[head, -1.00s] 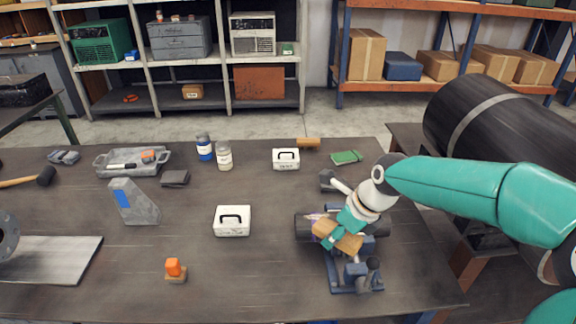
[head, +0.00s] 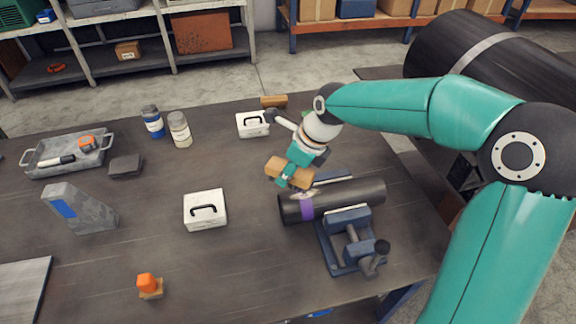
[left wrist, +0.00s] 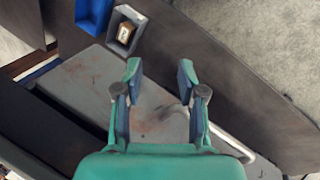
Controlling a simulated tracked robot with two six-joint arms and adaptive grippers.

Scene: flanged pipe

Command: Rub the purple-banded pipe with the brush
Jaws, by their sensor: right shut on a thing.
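The dark pipe (head: 352,197) lies sideways in the blue vise (head: 345,240) near the table's right side. Its purple band (head: 306,209) is near its left end, with a pale patch just above. My right gripper (head: 294,178) is shut on the brush (head: 283,170), a wooden block, behind and above the pipe's left end. The brush's underside is hidden, and I cannot tell whether it touches the pipe. My left gripper (left wrist: 160,76) is open and empty in the left wrist view, over a grey surface; it is outside the head view.
White lidded boxes stand left of the pipe (head: 206,210) and behind it (head: 252,124). A grey wedge block (head: 82,210), an orange-topped piece (head: 149,286), two jars (head: 180,129) and a tray (head: 68,153) lie further left. The table between the near white box and pipe is clear.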

